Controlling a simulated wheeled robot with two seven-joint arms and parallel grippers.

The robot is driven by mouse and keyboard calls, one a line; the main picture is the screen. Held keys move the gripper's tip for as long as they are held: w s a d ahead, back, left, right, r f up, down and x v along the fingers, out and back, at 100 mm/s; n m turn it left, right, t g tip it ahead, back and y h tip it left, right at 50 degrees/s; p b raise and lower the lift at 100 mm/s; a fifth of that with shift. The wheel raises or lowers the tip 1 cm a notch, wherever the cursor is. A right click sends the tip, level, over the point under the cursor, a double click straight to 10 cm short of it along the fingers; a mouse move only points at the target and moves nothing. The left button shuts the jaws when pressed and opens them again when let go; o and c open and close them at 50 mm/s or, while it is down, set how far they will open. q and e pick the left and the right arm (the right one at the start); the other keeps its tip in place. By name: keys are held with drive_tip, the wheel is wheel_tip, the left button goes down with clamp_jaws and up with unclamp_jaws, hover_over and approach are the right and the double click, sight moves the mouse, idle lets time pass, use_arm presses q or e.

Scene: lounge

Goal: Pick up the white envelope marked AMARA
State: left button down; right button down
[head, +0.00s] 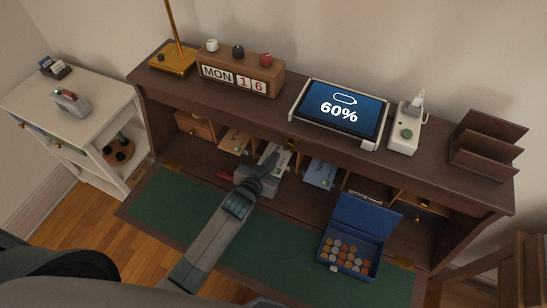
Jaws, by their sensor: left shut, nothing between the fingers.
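A whitish envelope (274,152) stands in a middle pigeonhole of the desk, partly hidden behind my left gripper. A tan envelope (235,141) stands in the pigeonhole to its left and a pale blue one (321,173) in one to its right. No name is legible on any of them, so I cannot tell which is marked AMARA. My left gripper (272,168) is shut and empty, reaching in at the front of the whitish envelope. Whether it touches the envelope is unclear. My right gripper is out of view.
The desk's green writing surface (168,208) is largely clear at left. A blue open box (348,245) of round pieces stands at right. On top are a calendar (238,78), a tablet (340,110), a white charger (405,132) and an empty brown rack (487,145).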

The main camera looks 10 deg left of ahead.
use_arm(q)
drive_tip(key=shift+w+r, duration=0.1)
drive_tip(key=shift+r, duration=0.15)
drive_tip(key=shift+r+p, duration=0.2)
drive_tip(key=shift+p, duration=0.35)
drive_tip(key=s+b, duration=0.1)
drive_tip(key=s, duration=0.2)
drive_tip(key=s+a+b, duration=0.1)
drive_tip(key=s, duration=0.3)
drive_tip(key=s+a+b, duration=0.1)
drive_tip(key=s, duration=0.2)
drive_tip(key=shift+s+f, duration=0.1)
drive_tip(key=shift+s, duration=0.1)
drive_tip(key=shift+s+a, duration=0.15)
drive_tip(key=shift+s, duration=0.65)
drive_tip(key=shift+b, duration=0.3)
